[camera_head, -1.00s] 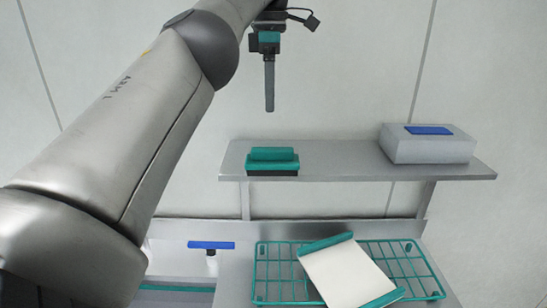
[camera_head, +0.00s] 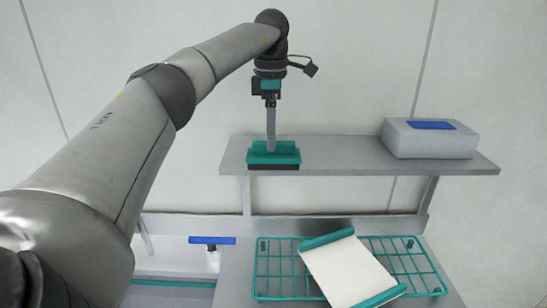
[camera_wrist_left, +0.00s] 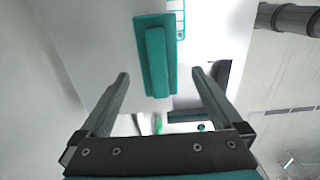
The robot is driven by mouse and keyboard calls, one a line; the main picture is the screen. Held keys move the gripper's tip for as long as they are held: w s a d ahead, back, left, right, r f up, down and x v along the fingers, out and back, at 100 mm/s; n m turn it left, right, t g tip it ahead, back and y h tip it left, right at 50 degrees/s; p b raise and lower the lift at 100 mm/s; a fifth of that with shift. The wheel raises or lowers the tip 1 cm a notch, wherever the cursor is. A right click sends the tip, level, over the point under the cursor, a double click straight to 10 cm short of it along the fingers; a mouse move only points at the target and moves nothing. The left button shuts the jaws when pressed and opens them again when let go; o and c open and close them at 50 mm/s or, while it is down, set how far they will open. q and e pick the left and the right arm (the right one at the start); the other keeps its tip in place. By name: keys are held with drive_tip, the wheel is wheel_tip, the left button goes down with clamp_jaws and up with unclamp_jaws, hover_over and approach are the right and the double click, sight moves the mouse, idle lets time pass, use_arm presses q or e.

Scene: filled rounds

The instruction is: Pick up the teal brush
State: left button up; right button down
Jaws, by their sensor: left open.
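The teal brush (camera_head: 286,155) lies on the left part of the grey wall shelf, with a raised teal grip on top and dark bristles below. My left gripper (camera_head: 271,148) points down at the brush from above, and its fingertips overlap the brush's grip in the head view. In the left wrist view the brush (camera_wrist_left: 155,58) lies beyond the fingertips, and the open, empty left gripper (camera_wrist_left: 160,76) has one finger on each side of its line. Whether a finger touches the brush cannot be told. My right gripper is not in view.
A grey box (camera_head: 430,140) with a blue top piece stands on the shelf (camera_head: 345,157) at right. Below are a teal wire rack (camera_head: 400,262), a white board with teal ends (camera_head: 345,270) and a blue-handled tool (camera_head: 212,240). The middle of the shelf is clear.

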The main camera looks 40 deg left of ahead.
sight(274, 154)
use_arm(q)
wheel_tip(274, 154, down, 5)
drive_tip(key=shift+w+f+p, duration=0.1)
drive_tip(key=shift+p, duration=0.4)
drive_tip(key=shift+c, duration=0.2)
drive_tip(key=c, duration=1.4)
